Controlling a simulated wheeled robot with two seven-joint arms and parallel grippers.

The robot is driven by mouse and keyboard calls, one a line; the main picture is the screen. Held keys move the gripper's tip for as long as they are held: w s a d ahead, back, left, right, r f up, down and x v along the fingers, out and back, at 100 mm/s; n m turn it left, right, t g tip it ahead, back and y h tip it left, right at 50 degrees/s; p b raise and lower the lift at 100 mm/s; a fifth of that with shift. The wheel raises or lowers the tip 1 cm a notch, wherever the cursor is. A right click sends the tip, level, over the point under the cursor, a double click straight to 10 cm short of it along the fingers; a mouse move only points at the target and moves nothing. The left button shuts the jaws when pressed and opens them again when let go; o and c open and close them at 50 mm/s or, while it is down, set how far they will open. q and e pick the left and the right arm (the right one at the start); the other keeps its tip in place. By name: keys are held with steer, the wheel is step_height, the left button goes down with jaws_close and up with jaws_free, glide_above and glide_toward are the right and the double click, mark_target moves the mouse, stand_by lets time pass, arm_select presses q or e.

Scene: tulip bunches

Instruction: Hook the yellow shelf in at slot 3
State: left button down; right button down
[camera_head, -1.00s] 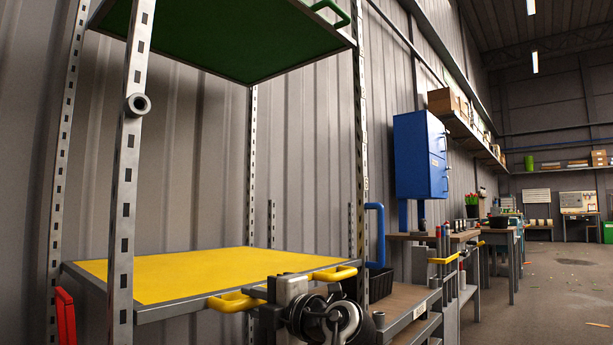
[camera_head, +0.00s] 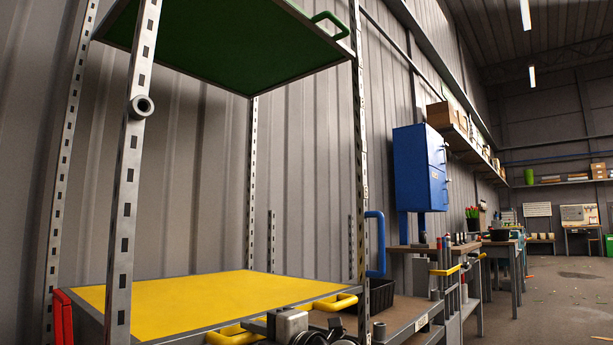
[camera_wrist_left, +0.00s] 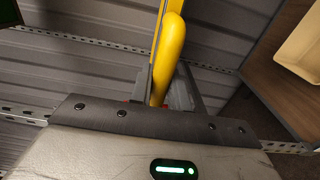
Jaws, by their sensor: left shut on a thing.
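The yellow shelf (camera_head: 200,300) lies roughly level inside the slotted rack, low in the head view, below the green shelf (camera_head: 230,50). The front left post (camera_head: 128,200) crosses in front of it. My left gripper (camera_head: 257,327) is at its front edge, shut on the yellow handle (camera_head: 232,335); the wrist view shows that handle (camera_wrist_left: 170,50) between the fingers (camera_wrist_left: 163,88). A second yellow handle (camera_head: 335,303) on the shelf is free. Whether its hooks sit in any slot, and which slot is number 3, I cannot tell. My right gripper is out of view.
A grey collar (camera_head: 141,107) sits on the front left post. A red part (camera_head: 62,316) is at the lower left. To the right are a blue handle (camera_head: 376,243), a black bin (camera_head: 381,295), a workbench and a blue wall cabinet (camera_head: 420,168). The right floor is open.

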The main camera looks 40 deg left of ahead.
arm_select(q)
steer(key=shift+f, duration=2.55)
steer(key=c, duration=1)
jaws_free()
steer(key=shift+d, duration=0.1)
